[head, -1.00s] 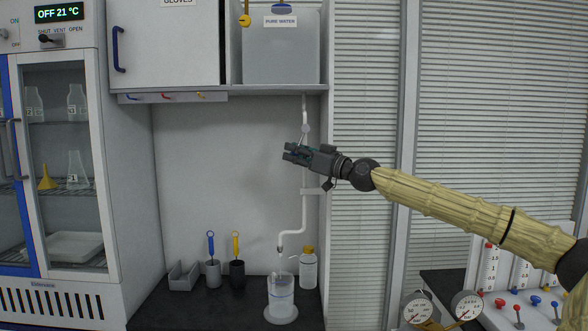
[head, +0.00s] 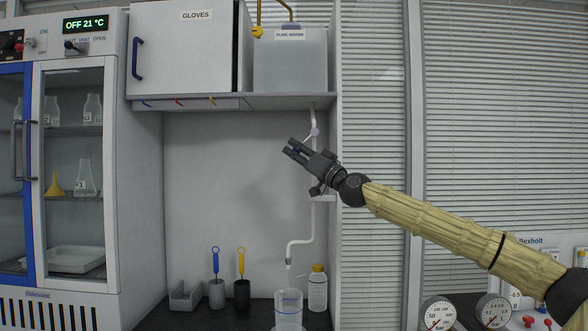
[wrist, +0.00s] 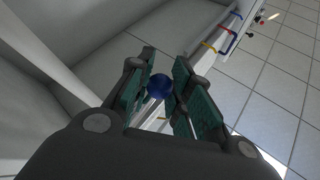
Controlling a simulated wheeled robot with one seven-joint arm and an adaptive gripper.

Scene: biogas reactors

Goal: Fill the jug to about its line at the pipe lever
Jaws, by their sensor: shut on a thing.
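The clear jug (head: 289,312) stands on the dark counter under the spout of the white pipe (head: 300,242); its base is cut off by the frame edge. A faint pale streak shows between spout and jug, and the jug holds some clear liquid. I cannot make out its line or the exact level. The pipe lever (head: 309,138) slants down and left from the valve below the shelf. My gripper (head: 292,147) is at the lever's lower end. In the wrist view, its green-padded fingers are shut on the lever's blue knob (wrist: 159,86).
A pure water tank (head: 290,62) sits on the shelf above. A white bottle with a yellow cap (head: 317,290) stands close behind the jug on the right. Two brushes in holders (head: 229,290) stand to the left. Gauges (head: 440,314) are at lower right.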

